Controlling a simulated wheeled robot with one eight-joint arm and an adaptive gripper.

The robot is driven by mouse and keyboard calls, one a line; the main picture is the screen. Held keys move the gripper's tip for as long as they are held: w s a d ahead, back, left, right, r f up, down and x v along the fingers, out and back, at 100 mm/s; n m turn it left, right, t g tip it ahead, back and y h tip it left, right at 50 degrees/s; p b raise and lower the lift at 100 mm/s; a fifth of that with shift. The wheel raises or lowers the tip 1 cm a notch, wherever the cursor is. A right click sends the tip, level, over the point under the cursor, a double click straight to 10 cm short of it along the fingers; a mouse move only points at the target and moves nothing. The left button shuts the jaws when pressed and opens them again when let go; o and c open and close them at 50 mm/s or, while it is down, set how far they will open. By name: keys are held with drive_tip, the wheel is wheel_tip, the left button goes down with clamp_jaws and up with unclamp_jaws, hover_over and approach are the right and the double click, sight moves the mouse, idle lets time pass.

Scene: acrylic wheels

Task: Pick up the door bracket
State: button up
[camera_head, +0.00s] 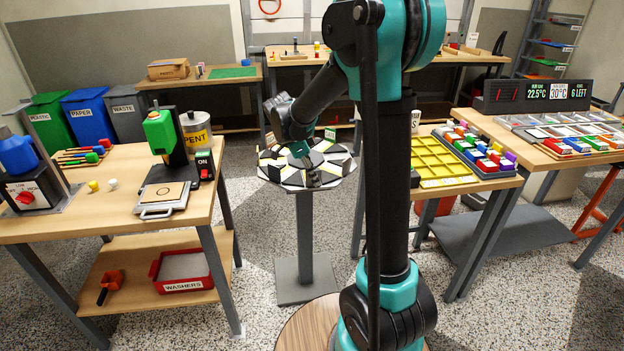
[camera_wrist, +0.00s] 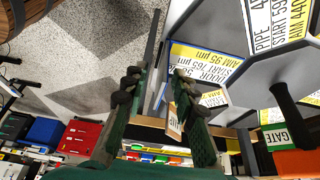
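A round stand top (camera_head: 268,172) with black and white wedges carries several dark upright brackets (camera_head: 337,167). My gripper (camera_head: 313,178) is low over its near side. In the wrist view my gripper (camera_wrist: 158,80) has its two fingers apart, with nothing clamped between them. A yellow and white label (camera_wrist: 205,62) reading "DOOR", with start and aim figures, lies just right of the fingers. A thin dark edge (camera_wrist: 152,50) runs between the fingers; I cannot tell whether it belongs to the door bracket. The bracket itself is not clearly distinguishable in the head view.
Other labels, "PIPE" (camera_wrist: 268,28) and "GATE" (camera_wrist: 278,137), lie nearby, with a dark bracket post (camera_wrist: 285,100) between them. A left bench (camera_head: 120,205) holds a green press (camera_head: 160,130). A yellow tray (camera_head: 440,158) stands on the right bench. Open floor surrounds the stand.

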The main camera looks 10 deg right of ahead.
clamp_jaws()
drive_tip(key=shift+r, duration=0.15)
idle(0.4)
